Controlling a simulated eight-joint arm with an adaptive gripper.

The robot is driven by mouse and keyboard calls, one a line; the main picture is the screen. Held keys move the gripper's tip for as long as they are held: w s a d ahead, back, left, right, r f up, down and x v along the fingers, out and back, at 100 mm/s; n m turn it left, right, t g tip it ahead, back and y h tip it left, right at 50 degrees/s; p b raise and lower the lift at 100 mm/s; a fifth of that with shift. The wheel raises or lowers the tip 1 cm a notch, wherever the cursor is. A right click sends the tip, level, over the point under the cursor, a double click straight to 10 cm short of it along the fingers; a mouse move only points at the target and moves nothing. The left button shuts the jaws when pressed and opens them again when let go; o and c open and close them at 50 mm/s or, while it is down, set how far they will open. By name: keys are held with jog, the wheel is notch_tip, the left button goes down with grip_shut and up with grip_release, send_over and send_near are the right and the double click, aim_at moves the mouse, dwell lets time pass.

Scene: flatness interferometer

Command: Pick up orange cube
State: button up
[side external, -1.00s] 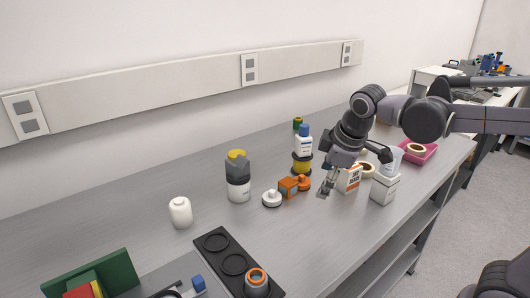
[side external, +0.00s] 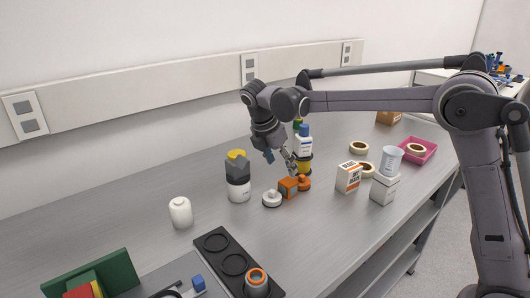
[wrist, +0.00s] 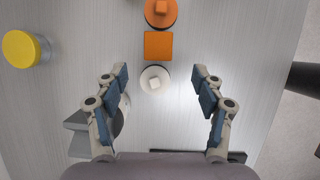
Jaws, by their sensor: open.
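The orange cube (side external: 288,187) sits on the grey bench between a white knobbed disc (side external: 272,199) and an orange knobbed disc (side external: 304,183). In the wrist view the orange cube (wrist: 158,45) lies above the white knobbed disc (wrist: 155,79) and just below the orange knobbed disc (wrist: 160,10). My gripper (side external: 287,165) is above and close to the cube in the side view. In the wrist view my gripper (wrist: 160,78) is open and empty, with the white disc between its fingertips and the cube a little beyond them.
A white jar with grey block and yellow top (side external: 238,178) stands left of the cube. A blue-capped bottle (side external: 304,142) stands behind it. A white-orange box (side external: 348,177) and a beaker on a white box (side external: 385,188) stand right. The bench front is partly clear.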

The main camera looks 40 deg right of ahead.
aim_at(288, 182)
jog(key=x, duration=0.9)
jog(key=shift+w+d+f, duration=0.1)
jog(key=shift+d+f, duration=0.15)
jog(key=shift+f, duration=0.1)
jog(key=c, duration=1.4)
